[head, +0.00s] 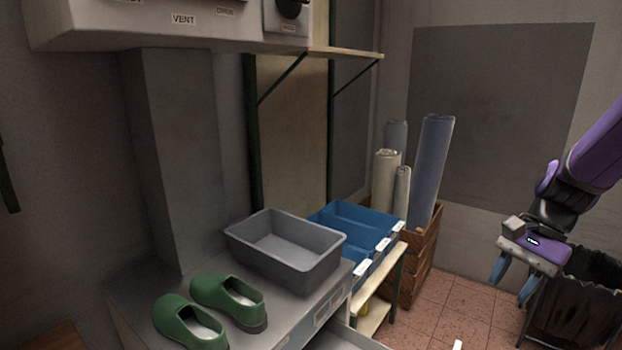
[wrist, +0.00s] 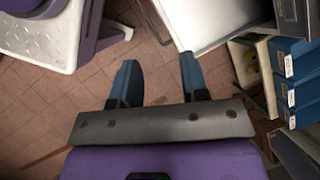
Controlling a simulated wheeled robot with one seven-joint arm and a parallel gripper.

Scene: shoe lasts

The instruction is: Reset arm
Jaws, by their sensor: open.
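My gripper (head: 514,283) hangs at the right of the head view, with its blue fingers pointing down and spread apart. My purple arm reaches in from the right edge. In the wrist view my gripper (wrist: 157,84) is open and empty above the tiled floor. Nothing lies between its fingers. A white surface (wrist: 205,22) is close to the right finger in the wrist view; I cannot tell whether they touch.
A pair of green shoes (head: 228,300) and an empty grey tub (head: 285,262) stand on the grey cabinet. Blue bins (head: 345,225) sit on a shelf behind. A wooden crate (head: 418,262) holds several rolls. A dark-lined bin (head: 585,310) stands below my gripper.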

